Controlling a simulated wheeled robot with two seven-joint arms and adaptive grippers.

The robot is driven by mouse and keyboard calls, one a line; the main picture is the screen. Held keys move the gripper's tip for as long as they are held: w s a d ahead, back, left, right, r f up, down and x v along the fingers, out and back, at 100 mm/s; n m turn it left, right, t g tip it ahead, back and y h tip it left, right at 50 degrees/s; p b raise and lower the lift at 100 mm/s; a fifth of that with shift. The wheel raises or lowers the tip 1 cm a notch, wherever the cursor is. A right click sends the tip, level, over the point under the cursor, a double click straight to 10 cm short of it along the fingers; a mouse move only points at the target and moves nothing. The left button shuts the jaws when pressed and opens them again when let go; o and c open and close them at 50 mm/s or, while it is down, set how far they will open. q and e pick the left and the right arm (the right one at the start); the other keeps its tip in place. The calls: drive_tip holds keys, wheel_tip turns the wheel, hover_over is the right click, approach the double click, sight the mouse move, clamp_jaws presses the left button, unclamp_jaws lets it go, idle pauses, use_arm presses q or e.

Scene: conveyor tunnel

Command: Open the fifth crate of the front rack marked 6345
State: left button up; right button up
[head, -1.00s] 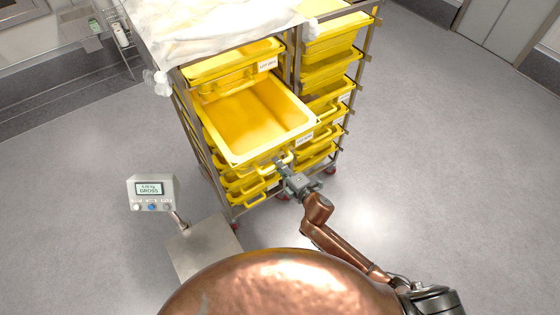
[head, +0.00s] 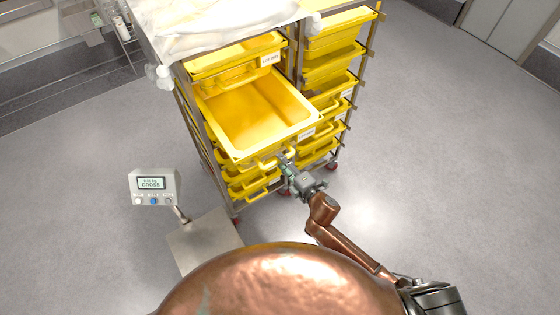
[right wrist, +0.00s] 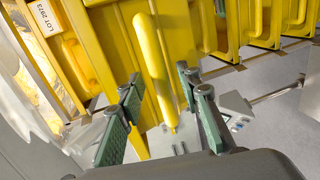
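A wheeled steel rack (head: 228,205) holds yellow crates in two columns. In the left column, one crate (head: 262,108) is pulled well out and looks empty; its label (head: 307,133) is too small to read. My right gripper (head: 284,164) is at this crate's front handle. In the right wrist view, its green-padded fingers (right wrist: 160,115) are apart, with a yellow handle (right wrist: 152,60) between them and gaps on both sides. No marking 6345 is legible. My left gripper is out of view.
A crate above, labelled LOT 2973 (head: 270,60), sits in the rack. More crates (head: 255,185) are below the open one. White plastic sheeting (head: 215,25) covers the rack top. A floor scale (head: 205,240) with a display post stands front left. Floor at right is clear.

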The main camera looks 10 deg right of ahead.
drive_tip(key=v, duration=1)
